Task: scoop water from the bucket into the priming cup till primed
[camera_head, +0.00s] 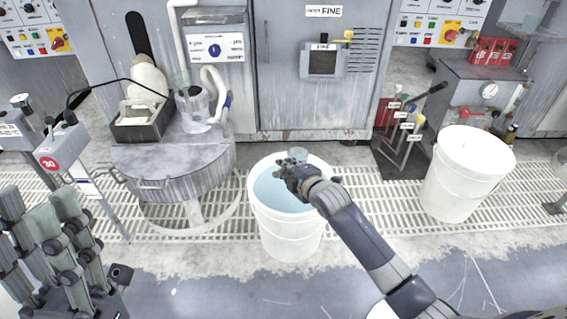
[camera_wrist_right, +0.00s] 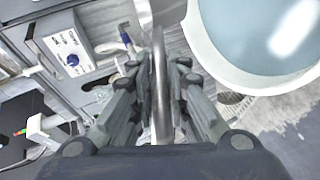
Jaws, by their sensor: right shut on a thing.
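The white bucket (camera_head: 290,238) of pale blue water (camera_head: 268,190) stands on the floor grating at the centre. My right gripper (camera_head: 300,172) is above it, shut on the scoop's grey handle (camera_wrist_right: 160,85). The clear priming cup (camera_head: 194,106) stands on the round grey housing to the left, below a white pipe. My left gripper (camera_head: 42,215) is at the lower left, its fingers extended and apart, holding nothing visible.
A second white bucket (camera_head: 466,182) stands at the right. Beside the cup are an open box (camera_head: 140,124) and a white hose (camera_head: 217,92). A post with a red "20" label (camera_head: 56,160) stands at the left. Levers (camera_head: 402,125) stand right of the cabinet. The front floor is clear.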

